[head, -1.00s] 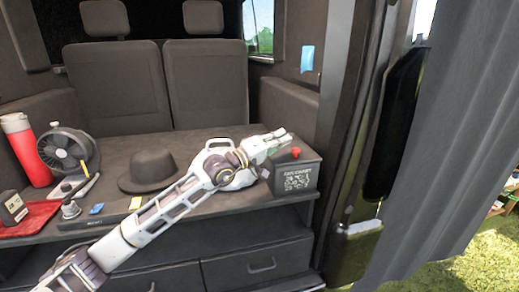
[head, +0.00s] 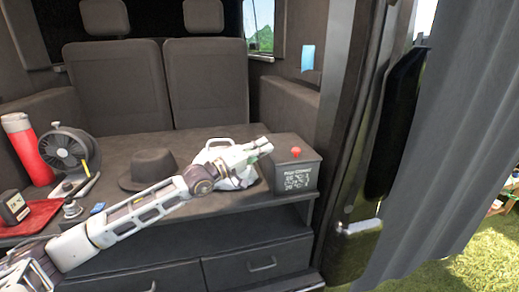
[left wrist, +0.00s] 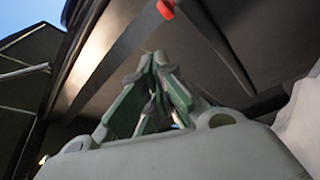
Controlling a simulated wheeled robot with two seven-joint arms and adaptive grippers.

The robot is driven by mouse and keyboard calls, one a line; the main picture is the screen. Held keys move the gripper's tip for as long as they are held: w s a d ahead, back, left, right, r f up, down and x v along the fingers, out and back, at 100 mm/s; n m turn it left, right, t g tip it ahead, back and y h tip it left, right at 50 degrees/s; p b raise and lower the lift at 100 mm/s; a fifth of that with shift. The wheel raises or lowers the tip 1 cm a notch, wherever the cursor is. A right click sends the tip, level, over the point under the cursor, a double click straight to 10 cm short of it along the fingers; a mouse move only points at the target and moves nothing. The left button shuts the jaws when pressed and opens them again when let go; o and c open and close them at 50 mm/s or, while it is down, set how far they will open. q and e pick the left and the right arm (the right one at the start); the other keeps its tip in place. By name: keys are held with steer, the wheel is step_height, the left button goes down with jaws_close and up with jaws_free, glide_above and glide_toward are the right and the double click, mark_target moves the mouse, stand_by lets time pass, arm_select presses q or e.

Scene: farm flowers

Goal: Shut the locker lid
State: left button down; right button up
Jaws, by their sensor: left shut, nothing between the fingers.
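The dark box-shaped locker (head: 297,178) stands at the right end of the shelf, with pale writing on its front. Its dark lid (head: 283,143) looks down flat on top, and a red knob (head: 296,152) shows at its front edge. My left gripper (head: 267,143) is just left of the lid, at about its height, shut and empty. In the left wrist view its fingers (left wrist: 160,62) meet at the tips, and the red knob (left wrist: 165,9) is above them near a dark edge. I cannot tell whether the gripper touches the box. My right gripper is not in view.
The door pillar (head: 350,150) stands right of the box.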

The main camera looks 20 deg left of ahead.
arm_select(q)
steer(key=shift+s+a+f, duration=0.15)
steer(key=shift+s+a, duration=0.15)
steer(key=shift+a, duration=0.1)
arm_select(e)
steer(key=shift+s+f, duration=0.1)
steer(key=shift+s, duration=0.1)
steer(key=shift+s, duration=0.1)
